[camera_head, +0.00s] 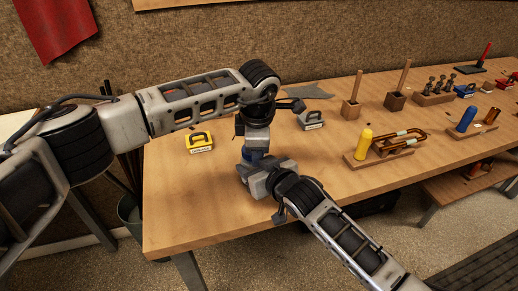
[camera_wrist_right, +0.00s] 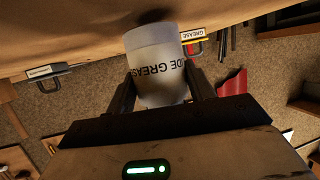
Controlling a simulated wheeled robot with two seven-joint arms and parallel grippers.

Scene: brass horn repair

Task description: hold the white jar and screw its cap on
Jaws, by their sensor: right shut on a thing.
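The white jar (camera_wrist_right: 157,68), lettered "DE GREAS" as far as I can read, is between the two dark fingers of my right gripper (camera_wrist_right: 160,85) in the right wrist view. The fingers press on its sides, and it is held clear of the bench. In the head view my right gripper (camera_head: 258,176) is over the bench's near left part, and the jar cannot be made out there. My left gripper (camera_head: 257,112) is right above it, pointing down; its fingers are too hidden to read. I cannot see the cap in either view.
On the wooden bench (camera_head: 300,215) a yellow labelled holder (camera_head: 200,142) stands left of the grippers and a grey one (camera_head: 310,120) right of them. Wooden blocks with upright handles (camera_head: 351,108) and a yellow-handled tool rack (camera_head: 380,152) are further right. The front middle is bare.

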